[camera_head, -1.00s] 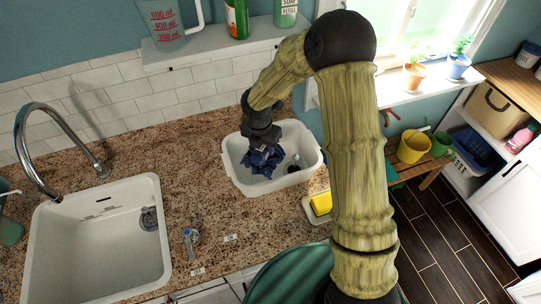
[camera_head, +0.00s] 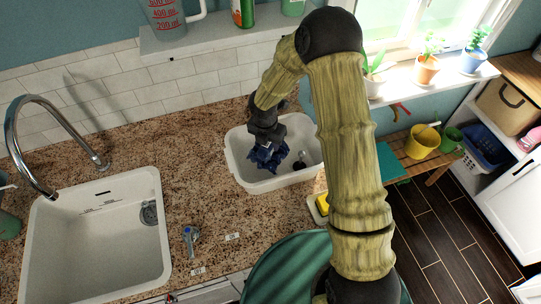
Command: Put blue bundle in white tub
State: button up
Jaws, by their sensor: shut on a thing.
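The blue bundle (camera_head: 268,158) is crumpled dark blue cloth. It is inside the outline of the white tub (camera_head: 240,176), toward the tub's left side; I cannot tell whether it touches the tub's floor. The tub stands on the speckled counter, right of the sink. My gripper (camera_head: 266,140) is above the tub, pointing down, shut on the blue bundle. The fingertips are mostly hidden by the wrist and the cloth. A small dark object (camera_head: 299,162) is in the tub to the right of the bundle.
A white sink (camera_head: 95,245) with a chrome tap (camera_head: 45,140) is at the left. A yellow sponge (camera_head: 322,203) lies by the tub's front right. A shelf (camera_head: 215,38) with bottles and a jug hangs behind. The counter between sink and tub is mostly clear.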

jog(key=shift+a+f, duration=0.15)
jog(key=shift+f, duration=0.5)
jog(key=shift+a+f, duration=0.15)
jog(key=shift+f, duration=0.45)
jog(key=shift+f, duration=0.1)
jog(key=shift+d+f+p, duration=0.1)
jog(key=shift+f+p, duration=0.55)
jog(key=shift+f, duration=1.35)
jog(key=shift+f, duration=0.2)
jog(key=o, duration=1)
jog(key=shift+r, duration=0.1)
